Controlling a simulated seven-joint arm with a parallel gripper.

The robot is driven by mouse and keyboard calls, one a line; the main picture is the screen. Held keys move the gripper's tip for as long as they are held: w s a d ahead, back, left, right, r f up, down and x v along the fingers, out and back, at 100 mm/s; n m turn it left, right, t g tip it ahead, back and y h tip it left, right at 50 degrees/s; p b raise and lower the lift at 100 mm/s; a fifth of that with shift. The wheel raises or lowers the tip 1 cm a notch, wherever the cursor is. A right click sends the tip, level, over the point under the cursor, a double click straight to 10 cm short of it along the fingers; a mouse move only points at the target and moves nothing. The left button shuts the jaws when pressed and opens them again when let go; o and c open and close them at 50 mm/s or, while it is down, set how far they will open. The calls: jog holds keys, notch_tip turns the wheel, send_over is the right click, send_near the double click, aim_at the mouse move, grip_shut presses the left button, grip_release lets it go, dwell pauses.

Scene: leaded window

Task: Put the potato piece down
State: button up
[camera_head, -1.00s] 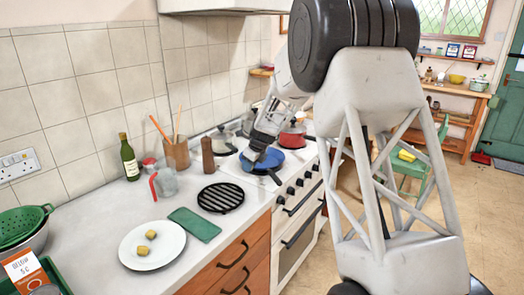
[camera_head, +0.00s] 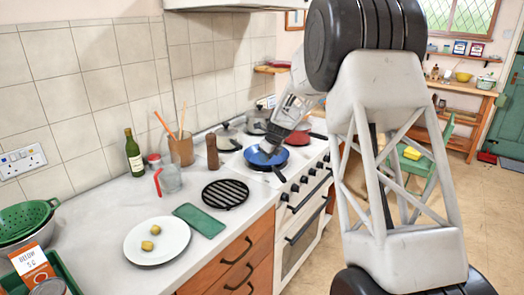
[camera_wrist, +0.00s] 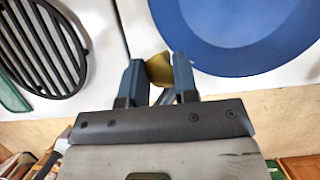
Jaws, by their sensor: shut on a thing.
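My gripper (camera_wrist: 160,82) is shut on a yellow-brown potato piece (camera_wrist: 159,67), which shows between its two blue-grey fingertips. In the wrist view the piece appears just left of the blue pan (camera_wrist: 210,60), partly hidden by the fingers. In the head view my gripper (camera_head: 268,150) is at the blue pan (camera_head: 280,163) on the stove and covers part of it. The held piece cannot be made out there, and its height above the stove is unclear. Two more potato pieces (camera_head: 147,246) lie on the white plate (camera_head: 170,252).
A red pan (camera_head: 297,139) stands behind the blue pan. A black round trivet (camera_head: 225,194) and a green cloth (camera_head: 199,220) lie on the counter. A brown mill (camera_head: 212,152), a utensil pot (camera_head: 181,150), a measuring jug (camera_head: 170,180) and a bottle (camera_head: 133,155) stand near the wall.

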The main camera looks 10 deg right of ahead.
jog(key=w, duration=0.5)
jog(key=w+f, duration=0.1)
jog(key=w, duration=0.8)
jog(key=shift+w+a+f, duration=0.2)
jog(key=shift+w, duration=0.2)
jog(key=shift+f, duration=0.1)
jog(key=shift+f, duration=1.7)
jog(key=shift+f, duration=0.1)
jog(key=o, duration=1)
jog(key=shift+c, duration=0.2)
jog(key=v, duration=1.2)
